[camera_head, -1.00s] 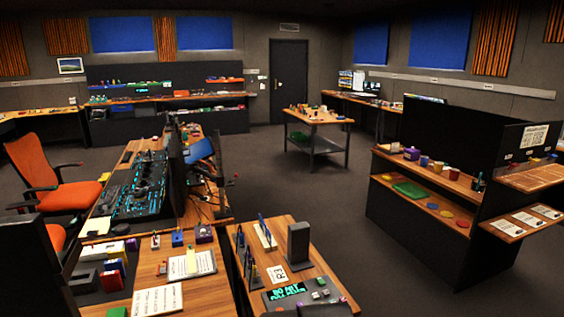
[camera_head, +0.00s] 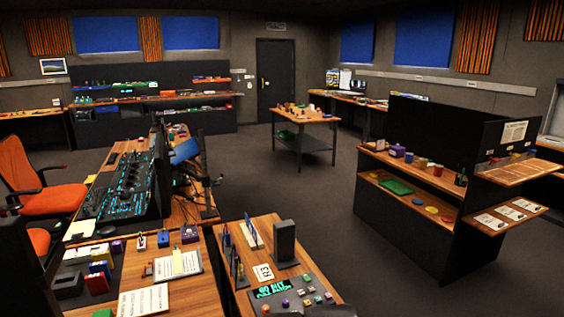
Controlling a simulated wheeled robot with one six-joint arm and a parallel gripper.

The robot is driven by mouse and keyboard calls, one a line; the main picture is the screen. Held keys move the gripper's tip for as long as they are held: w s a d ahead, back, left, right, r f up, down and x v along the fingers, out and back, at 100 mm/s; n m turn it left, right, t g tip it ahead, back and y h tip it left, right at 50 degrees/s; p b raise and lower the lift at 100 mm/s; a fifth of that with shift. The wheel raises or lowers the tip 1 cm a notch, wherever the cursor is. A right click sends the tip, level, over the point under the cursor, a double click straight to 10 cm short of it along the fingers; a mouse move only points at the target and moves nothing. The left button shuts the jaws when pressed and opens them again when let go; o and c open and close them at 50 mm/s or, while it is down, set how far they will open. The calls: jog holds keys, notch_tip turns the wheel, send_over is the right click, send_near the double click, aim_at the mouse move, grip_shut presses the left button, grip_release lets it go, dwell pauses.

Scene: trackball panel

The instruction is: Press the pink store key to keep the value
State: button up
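A grey control panel (camera_head: 322,287) lies on the near wooden desk at the bottom centre of the head view. It has a dark display (camera_head: 272,289) with green lettering and several small coloured keys to its right and front.
A dark upright block (camera_head: 285,243) and a white card (camera_head: 265,272) stand behind the panel. The wooden desk (camera_head: 205,290) to the left holds papers and small boxes. Open floor (camera_head: 330,220) lies to the right, up to a black shelf bench (camera_head: 400,222).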

grip_shut()
dwell(1.5)
